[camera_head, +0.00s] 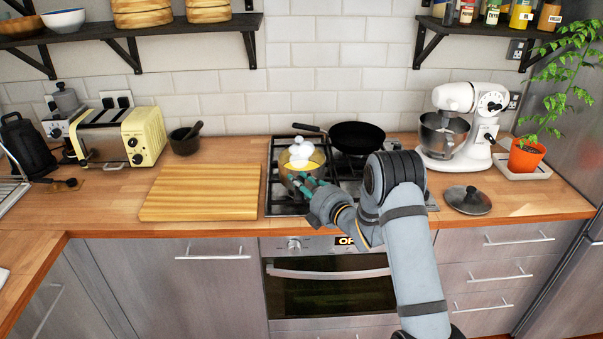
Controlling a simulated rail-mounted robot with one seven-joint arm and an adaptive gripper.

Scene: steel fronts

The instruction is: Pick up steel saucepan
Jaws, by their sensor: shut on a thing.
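The steel saucepan (287,161) is on the left side of the gas hob, with yellow and white contents showing inside it. My gripper (300,181) is at the pan's front right side, its teal fingers against the pan. The gripper is shut on the saucepan. The pan's handle and its lower right part are hidden behind my gripper and arm. I cannot tell whether the pan's base touches the hob grate.
A black frying pan (357,137) stands at the back of the hob (275,205). A wooden board (200,193) lies to the left. A steel lid (466,200) and a white stand mixer (460,125) are to the right. A dark mortar (185,143) stands at the back left.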

